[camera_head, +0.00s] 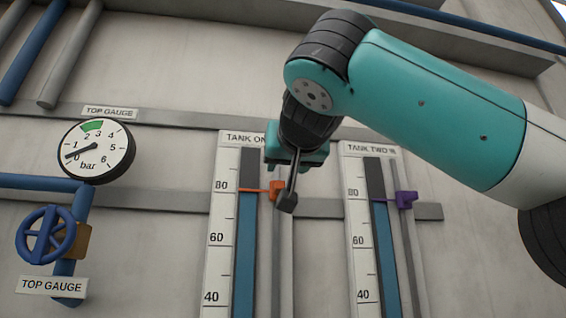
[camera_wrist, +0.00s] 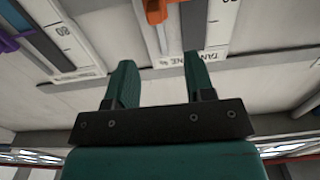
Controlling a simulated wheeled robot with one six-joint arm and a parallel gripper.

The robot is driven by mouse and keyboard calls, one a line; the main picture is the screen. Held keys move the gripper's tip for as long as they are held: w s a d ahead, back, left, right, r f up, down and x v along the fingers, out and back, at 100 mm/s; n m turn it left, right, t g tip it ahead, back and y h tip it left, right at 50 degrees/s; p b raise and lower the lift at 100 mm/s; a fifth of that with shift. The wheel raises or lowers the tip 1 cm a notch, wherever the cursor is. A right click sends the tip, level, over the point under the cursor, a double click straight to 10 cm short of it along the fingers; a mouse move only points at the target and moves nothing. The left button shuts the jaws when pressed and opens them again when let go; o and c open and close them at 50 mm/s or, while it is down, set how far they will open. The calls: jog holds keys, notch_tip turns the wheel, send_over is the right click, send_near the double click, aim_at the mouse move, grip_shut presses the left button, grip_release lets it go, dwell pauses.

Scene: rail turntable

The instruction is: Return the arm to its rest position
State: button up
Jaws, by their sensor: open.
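My gripper (camera_head: 291,190) hangs at the end of my teal arm in front of the wall, near the top of the tank one level gauge (camera_head: 225,220). In the wrist view my gripper (camera_wrist: 158,80) shows two teal fingers spread apart with nothing between them. An orange pointer (camera_head: 277,190) on the tank one gauge is just behind the gripper in the head view. The orange pointer (camera_wrist: 155,12) also shows at the top of the wrist view, beyond the fingertips. I cannot tell whether the gripper touches it, but the fingers do not close on it.
The tank two gauge (camera_head: 358,235) with a purple pointer (camera_head: 405,199) stands to the right. At left are a round pressure dial (camera_head: 97,150), a blue valve wheel (camera_head: 46,235) and blue pipes. A grey rail (camera_head: 180,198) crosses the wall.

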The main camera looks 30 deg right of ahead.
jog(key=shift+s+d, duration=0.1)
jog(key=shift+d, duration=0.2)
jog(key=w+a+f+n+g+y+b, duration=0.1)
jog(key=w+a+f+n+y+b, duration=0.25)
jog(key=f, duration=0.55)
jog(key=w+a+f+n+y+b, duration=0.2)
jog(key=a+f+n+b, duration=0.15)
jog(key=f, duration=0.55)
jog(key=s+a+f+n+g+y+b, duration=0.1)
jog(key=a+f+g+b, duration=0.1)
jog(key=f, duration=0.8)
jog(key=a+f+n+g+y+b, duration=0.1)
jog(key=a+f+g+y+b, duration=0.15)
jog(key=f, duration=0.75)
jog(key=s+f+g+b, duration=0.2)
jog(key=s+f+g, duration=0.1)
jog(key=s+f, duration=0.4)
jog(key=s+f+n+g+y+b, duration=0.1)
jog(key=s+f+g+b, duration=0.2)
jog(key=s+f, duration=0.4)
jog(key=s+f+n+g+b, duration=0.1)
jog(key=s+f+g, duration=0.4)
jog(key=f, duration=1.2)
jog(key=s+b, duration=0.1)
jog(key=s, duration=0.2)
jog(key=shift+a+f+b, duration=0.2)
jog(key=shift+f+b, duration=0.05)
jog(key=shift+b, duration=0.05)
jog(key=shift+g, duration=0.25)
